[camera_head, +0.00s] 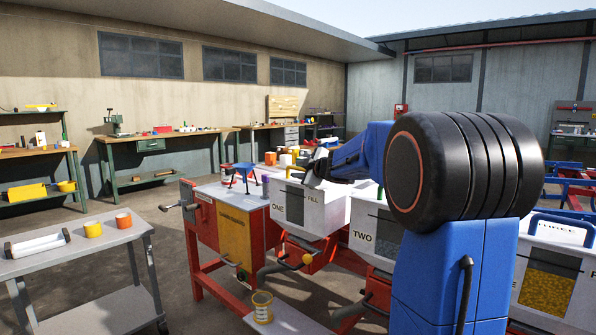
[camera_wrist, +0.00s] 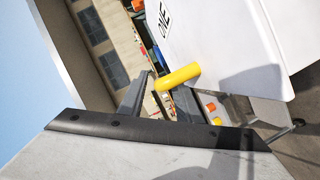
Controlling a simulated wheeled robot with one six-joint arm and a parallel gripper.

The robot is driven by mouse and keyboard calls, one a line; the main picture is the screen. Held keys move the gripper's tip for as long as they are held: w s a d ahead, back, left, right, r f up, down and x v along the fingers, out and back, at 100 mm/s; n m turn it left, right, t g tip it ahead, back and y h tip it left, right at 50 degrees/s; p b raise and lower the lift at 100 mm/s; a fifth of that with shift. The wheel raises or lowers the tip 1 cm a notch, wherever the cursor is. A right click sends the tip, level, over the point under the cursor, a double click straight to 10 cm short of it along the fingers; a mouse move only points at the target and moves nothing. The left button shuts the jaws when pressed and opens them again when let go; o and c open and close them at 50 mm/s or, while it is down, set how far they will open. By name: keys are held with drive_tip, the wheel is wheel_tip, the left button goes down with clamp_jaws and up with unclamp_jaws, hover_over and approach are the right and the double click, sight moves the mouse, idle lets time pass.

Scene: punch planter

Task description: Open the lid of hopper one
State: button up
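Hopper one is a white box marked ONE and FILL (camera_head: 300,213) in the middle of the head view, with its top shut as far as I can see. My gripper (camera_head: 314,170) is at the top of hopper one, partly hidden by my arm in the head view. In the wrist view my gripper (camera_wrist: 160,103) has its two grey fingers apart. The yellow handle appears just beyond them; contact cannot be told.
Hopper two (camera_head: 376,236) stands to the right, partly behind my arm. A grey cart (camera_head: 75,252) with yellow and orange cups is at the left. Workbenches (camera_head: 165,137) line the back wall. Open floor lies between cart and machine.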

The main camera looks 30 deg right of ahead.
drive_tip(key=shift+w+f, duration=0.1)
drive_tip(key=shift+w, duration=0.4)
clamp_jaws()
drive_tip(key=shift+r, duration=0.2)
